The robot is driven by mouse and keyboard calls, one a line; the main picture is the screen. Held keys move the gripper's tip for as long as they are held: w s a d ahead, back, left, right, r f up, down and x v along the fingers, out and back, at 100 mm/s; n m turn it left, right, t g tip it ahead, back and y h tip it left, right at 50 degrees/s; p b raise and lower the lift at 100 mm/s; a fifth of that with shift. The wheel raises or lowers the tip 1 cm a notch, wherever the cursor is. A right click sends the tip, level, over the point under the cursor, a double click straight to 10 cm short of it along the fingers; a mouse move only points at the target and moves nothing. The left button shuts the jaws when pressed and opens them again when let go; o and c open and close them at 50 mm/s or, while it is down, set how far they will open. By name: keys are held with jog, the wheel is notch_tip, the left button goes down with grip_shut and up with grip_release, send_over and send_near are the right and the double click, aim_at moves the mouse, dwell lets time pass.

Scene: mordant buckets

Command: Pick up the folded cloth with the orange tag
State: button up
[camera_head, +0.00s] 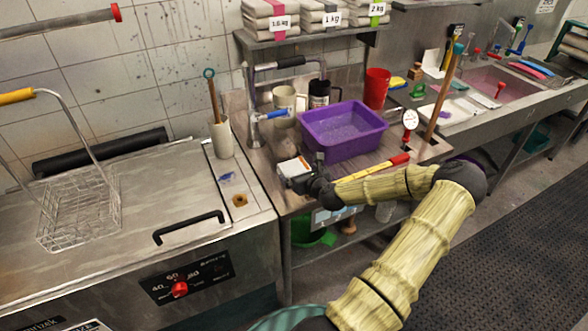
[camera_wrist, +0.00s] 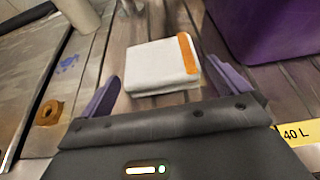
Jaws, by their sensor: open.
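The folded cloth (camera_wrist: 158,67) is white with an orange tag (camera_wrist: 187,53) along its right edge. In the wrist view it lies on the wooden counter, between and ahead of the two purple fingers. My gripper (camera_wrist: 168,88) is open, with one finger on each side of the near part of the cloth; I cannot tell if they touch it. In the head view the cloth (camera_head: 294,167) shows as a small white and orange block at the end of my gripper (camera_head: 312,176), left of the purple tub.
The purple tub (camera_head: 343,141) stands close on the right, also in the wrist view (camera_wrist: 270,30). A yellow strip with a red end (camera_head: 372,169) lies in front of it. A steel vat (camera_head: 110,245) with a wire basket (camera_head: 78,215) is at left. A tap (camera_head: 268,115) stands behind.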

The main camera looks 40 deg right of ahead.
aim_at(294, 170)
jog(key=x, duration=0.2)
jog(key=shift+w+f, duration=0.1)
jog(key=shift+w, duration=0.3)
jog(key=c, duration=0.7)
